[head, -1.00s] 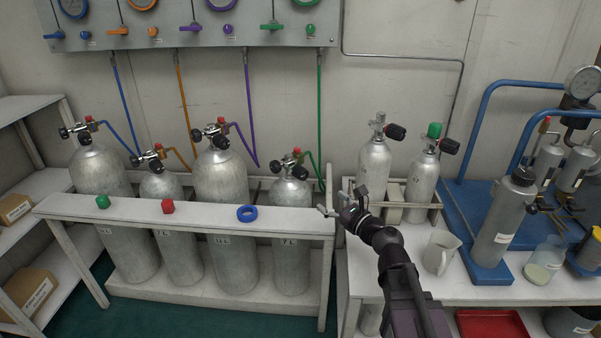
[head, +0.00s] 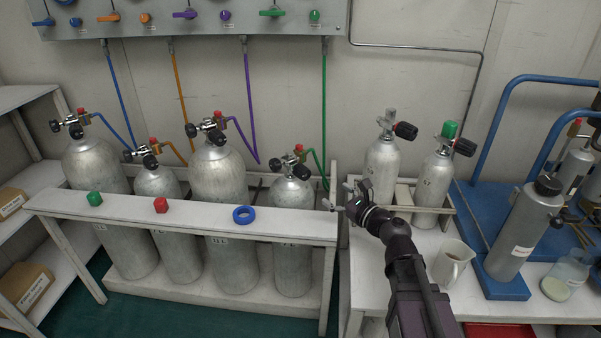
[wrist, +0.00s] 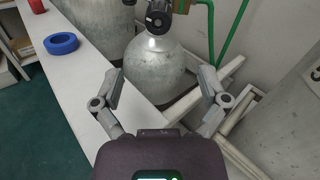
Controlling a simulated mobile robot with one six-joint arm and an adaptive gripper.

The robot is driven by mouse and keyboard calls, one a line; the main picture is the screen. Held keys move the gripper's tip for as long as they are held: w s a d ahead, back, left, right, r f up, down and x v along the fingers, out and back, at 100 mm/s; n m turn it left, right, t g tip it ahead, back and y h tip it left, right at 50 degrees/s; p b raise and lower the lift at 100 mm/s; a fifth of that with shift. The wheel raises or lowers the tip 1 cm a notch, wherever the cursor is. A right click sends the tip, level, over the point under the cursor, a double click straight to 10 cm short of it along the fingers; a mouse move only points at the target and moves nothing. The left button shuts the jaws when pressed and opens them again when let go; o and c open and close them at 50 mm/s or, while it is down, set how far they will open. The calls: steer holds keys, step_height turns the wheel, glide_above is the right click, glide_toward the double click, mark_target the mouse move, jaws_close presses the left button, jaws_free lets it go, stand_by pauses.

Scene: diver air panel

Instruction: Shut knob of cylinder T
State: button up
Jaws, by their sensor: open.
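Several grey cylinders stand in the white rack, with black-knobbed valves and coloured hoses. I cannot read a letter T on any of them. The rightmost rack cylinder (head: 291,203) has a green hose and a valve with a black knob (head: 300,171). My gripper (head: 341,198) is open and empty, right of this cylinder by the rack's right end. In the wrist view, my open gripper (wrist: 163,82) faces the same cylinder (wrist: 158,66), apart from it. Two smaller cylinders (head: 381,168) with black knobs stand at the right.
A white jug (head: 451,262) and a grey bottle (head: 522,228) are on the right bench. The valve panel (head: 200,16) hangs above.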

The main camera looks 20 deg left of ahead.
mark_target(307, 176)
steer(key=shift+a, duration=0.1)
steer(key=shift+x, duration=6.85)
steer(key=c, duration=1.2)
